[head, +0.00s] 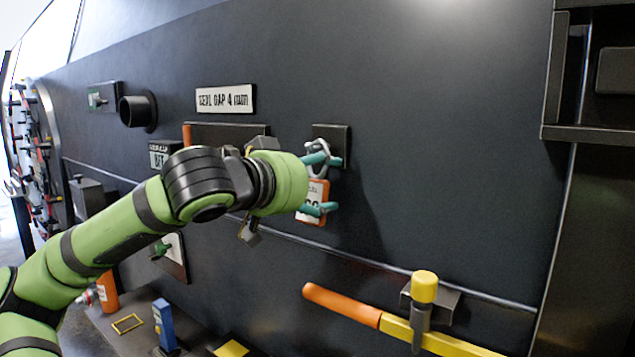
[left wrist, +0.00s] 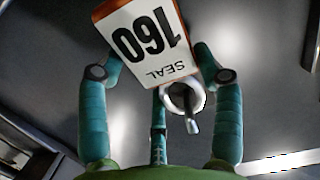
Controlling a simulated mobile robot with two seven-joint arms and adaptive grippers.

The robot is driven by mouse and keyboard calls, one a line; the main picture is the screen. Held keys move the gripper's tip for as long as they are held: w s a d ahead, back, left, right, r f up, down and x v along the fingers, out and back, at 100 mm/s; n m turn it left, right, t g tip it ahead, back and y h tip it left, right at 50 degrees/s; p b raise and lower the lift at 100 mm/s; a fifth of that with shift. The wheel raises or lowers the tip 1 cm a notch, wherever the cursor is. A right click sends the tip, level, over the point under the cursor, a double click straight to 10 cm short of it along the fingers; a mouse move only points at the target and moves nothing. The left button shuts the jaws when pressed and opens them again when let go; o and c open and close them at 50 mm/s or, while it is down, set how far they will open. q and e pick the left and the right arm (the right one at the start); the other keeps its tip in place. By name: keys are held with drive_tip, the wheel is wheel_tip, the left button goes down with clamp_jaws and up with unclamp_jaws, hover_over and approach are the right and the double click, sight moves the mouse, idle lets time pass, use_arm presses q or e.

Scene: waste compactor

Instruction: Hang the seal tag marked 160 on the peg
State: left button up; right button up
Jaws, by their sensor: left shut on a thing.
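The orange-edged seal tag (head: 313,202) is between the teal fingers of my left gripper (head: 321,184), close to the dark wall. In the left wrist view the tag (left wrist: 150,42) shows its white face marked 160, upside down. My left gripper (left wrist: 153,70) is shut on it. The tag's grey ring (head: 316,148) lies in front of a small dark plate (head: 343,142). The left wrist view shows a short grey rod (left wrist: 192,126) at the ring's opening; I cannot tell whether the ring is around it. My right gripper is not in view.
A yellow-and-orange bar (head: 385,324) with a yellow-capped post (head: 424,290) sticks out below right. A sign (head: 226,99) and a black pipe stub (head: 137,111) are on the wall to the left. The wall right of the plate is bare.

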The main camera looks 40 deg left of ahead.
use_arm(q)
drive_tip(key=o, duration=1.2)
drive_tip(key=shift+s+d+r, duration=0.15)
drive_tip(key=shift+s+r, duration=0.1)
drive_tip(key=shift+s, duration=0.45)
drive_tip(key=v, duration=1)
drive_tip(key=shift+s, duration=0.35)
drive_tip(key=shift+f, duration=0.1)
